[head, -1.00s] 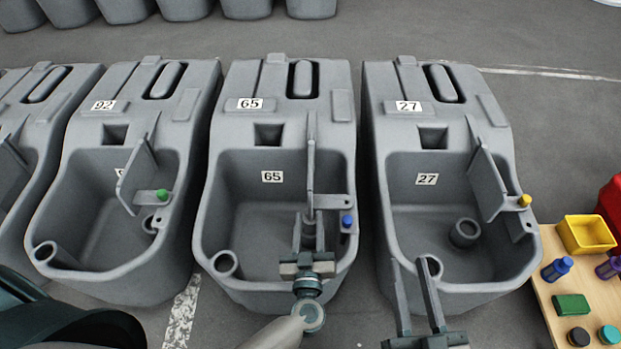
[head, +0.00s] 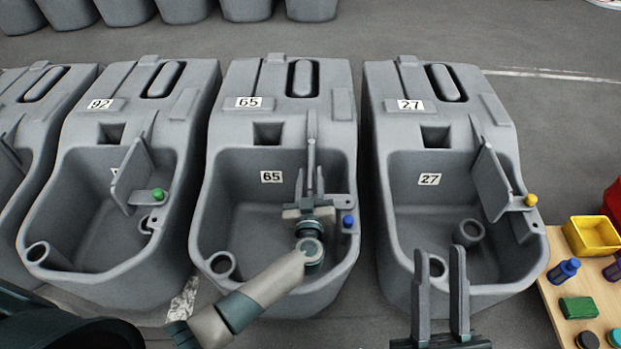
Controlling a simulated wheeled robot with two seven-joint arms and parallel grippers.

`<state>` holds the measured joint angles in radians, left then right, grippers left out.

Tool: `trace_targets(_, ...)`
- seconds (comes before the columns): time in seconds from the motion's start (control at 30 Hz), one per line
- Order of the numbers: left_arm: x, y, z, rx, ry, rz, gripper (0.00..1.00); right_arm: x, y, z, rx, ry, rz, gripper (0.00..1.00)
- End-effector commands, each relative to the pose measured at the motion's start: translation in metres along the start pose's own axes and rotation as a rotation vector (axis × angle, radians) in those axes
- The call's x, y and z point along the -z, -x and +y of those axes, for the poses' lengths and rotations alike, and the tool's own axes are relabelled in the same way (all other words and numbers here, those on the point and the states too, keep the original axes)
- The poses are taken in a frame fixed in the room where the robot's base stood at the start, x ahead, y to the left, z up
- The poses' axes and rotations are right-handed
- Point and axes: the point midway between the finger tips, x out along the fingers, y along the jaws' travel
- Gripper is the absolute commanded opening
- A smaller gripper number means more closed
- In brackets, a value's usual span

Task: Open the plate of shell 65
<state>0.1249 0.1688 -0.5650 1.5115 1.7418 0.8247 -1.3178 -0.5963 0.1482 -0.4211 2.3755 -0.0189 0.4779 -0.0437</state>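Shell 65 (head: 228,150) is a grey tank in the middle of the head view, with "65" labels on its top and inner wall. Its plate (head: 311,135) stands upright, seen almost edge-on, at the right side of the basin. A blue knob (head: 347,221) sits on a small bracket to the right of the plate. My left gripper (head: 309,182) is over the basin at the plate's near end. Its fingers appear apart, one on each side of the plate; contact cannot be made out. My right gripper (head: 439,258) is open and empty, in front of shell 27.
Shell 92 (head: 75,140), with a green knob, stands to the left, and shell 27 (head: 385,130), with a yellow knob, to the right. A wooden board (head: 556,262) with a yellow bin (head: 592,236) and small parts is at the lower right. Narrow floor gaps separate the shells.

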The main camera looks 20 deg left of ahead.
Motion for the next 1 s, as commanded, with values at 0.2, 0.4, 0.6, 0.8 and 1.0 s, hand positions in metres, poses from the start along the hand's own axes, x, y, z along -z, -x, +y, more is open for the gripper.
trace_targets(0.2,0.0006,-0.0035,0.0002,0.0,0.0,0.0,0.32,0.0022,-0.0016,0.0013,0.0,0.003,0.013,0.31)
trace_targets(0.4,0.0005,-0.0032,0.0001,0.0,0.0,0.0,0.2,0.0024,-0.0017,0.0014,0.0,0.003,0.014,0.31)
trace_targets(0.6,0.0005,-0.003,0.0003,-0.001,0.0,0.0,0.0,0.0024,-0.0017,0.0014,0.0,0.003,0.013,0.31)
trace_targets(0.8,0.0008,-0.0029,-0.0001,-0.005,0.001,-0.001,0.0,0.0024,-0.0024,0.0012,0.0,0.003,0.01,0.31)
trace_targets(1.0,0.0021,-0.0026,-0.0035,-0.026,-0.001,-0.005,0.0,-0.0013,-0.0024,-0.0018,0.0,-0.003,-0.024,0.31)
